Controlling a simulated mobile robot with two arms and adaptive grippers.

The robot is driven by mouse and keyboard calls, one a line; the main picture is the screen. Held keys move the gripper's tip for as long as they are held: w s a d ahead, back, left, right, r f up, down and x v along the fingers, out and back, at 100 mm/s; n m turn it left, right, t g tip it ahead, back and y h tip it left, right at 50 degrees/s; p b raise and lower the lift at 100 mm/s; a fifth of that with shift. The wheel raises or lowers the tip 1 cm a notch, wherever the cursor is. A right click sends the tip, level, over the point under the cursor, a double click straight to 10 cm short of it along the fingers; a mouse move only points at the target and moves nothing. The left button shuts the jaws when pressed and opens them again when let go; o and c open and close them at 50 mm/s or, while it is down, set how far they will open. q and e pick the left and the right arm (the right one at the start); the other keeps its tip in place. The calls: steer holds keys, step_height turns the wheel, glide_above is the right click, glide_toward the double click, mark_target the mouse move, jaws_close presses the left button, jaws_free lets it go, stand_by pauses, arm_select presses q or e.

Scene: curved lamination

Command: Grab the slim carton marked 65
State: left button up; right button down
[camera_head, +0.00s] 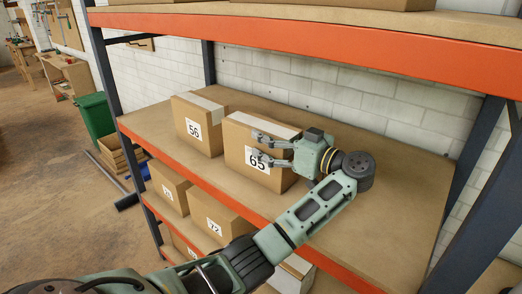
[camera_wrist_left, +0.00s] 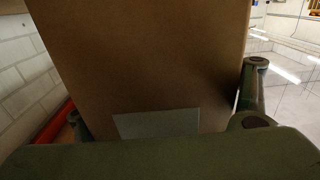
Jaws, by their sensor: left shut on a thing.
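The slim carton marked 65 (camera_head: 238,146) stands upright on the middle shelf, its number label facing the front. My right gripper is not in view.
A carton marked 56 (camera_head: 203,128) stands to the left on the same shelf board (camera_head: 150,122). More cartons, one marked 72 (camera_head: 214,215), sit on the shelf below. An orange beam (camera_head: 330,32) runs above. The shelf's right side is clear. A green bin (camera_head: 97,116) stands left.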

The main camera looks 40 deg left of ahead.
arm_select(q)
steer(key=c, duration=0.6)
steer(key=shift+r, duration=0.1)
steer(key=shift+a, duration=0.1)
